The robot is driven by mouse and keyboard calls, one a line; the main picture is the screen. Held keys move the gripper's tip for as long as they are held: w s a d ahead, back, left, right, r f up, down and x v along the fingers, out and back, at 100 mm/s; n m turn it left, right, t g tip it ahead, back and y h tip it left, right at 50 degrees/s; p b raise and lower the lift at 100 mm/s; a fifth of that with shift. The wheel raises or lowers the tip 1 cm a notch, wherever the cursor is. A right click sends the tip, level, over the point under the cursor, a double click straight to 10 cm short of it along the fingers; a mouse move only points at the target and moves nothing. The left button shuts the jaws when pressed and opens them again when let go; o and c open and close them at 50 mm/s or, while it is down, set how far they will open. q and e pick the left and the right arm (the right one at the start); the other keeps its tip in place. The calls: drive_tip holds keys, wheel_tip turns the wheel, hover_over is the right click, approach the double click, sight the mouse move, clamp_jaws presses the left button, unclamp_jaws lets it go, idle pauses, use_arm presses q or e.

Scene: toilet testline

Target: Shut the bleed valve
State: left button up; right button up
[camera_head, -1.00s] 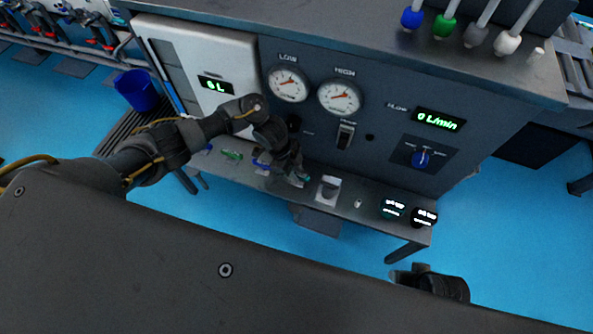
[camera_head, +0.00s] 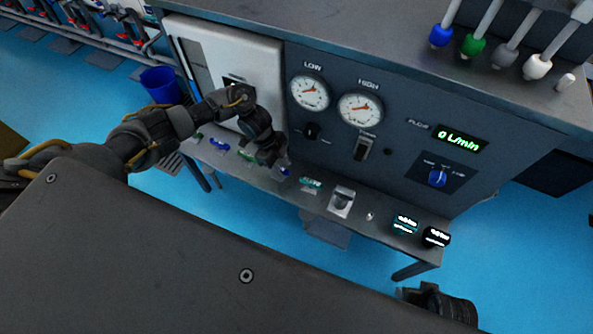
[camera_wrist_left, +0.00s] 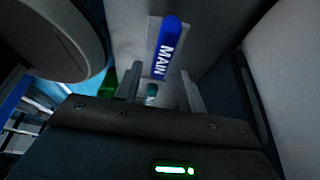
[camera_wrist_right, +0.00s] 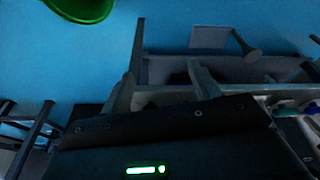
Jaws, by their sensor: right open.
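My left gripper (camera_head: 280,166) is low over the shelf, by the blue handle. In the left wrist view, its fingers (camera_wrist_left: 160,92) are apart. A blue handle marked MAIN (camera_wrist_left: 167,47) lies beyond them, and a small teal part (camera_wrist_left: 151,90) shows between them. My right gripper (camera_wrist_right: 162,88) is open and empty, away from the shelf; it also shows in the head view (camera_head: 405,293).
The panel carries two gauges (camera_head: 311,92), a flow display (camera_head: 459,138) reading 0 L/min and a blue selector knob (camera_head: 437,178). A blue bucket (camera_head: 161,85) is at the left.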

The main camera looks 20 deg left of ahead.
use_arm(q)
drive_tip(key=shift+w+a, duration=0.1)
drive_tip(key=shift+a, duration=1)
use_arm(e)
drive_tip(key=shift+s+r, duration=0.2)
drive_tip(key=shift+s, duration=0.25)
drive_tip(key=shift+w, duration=0.15)
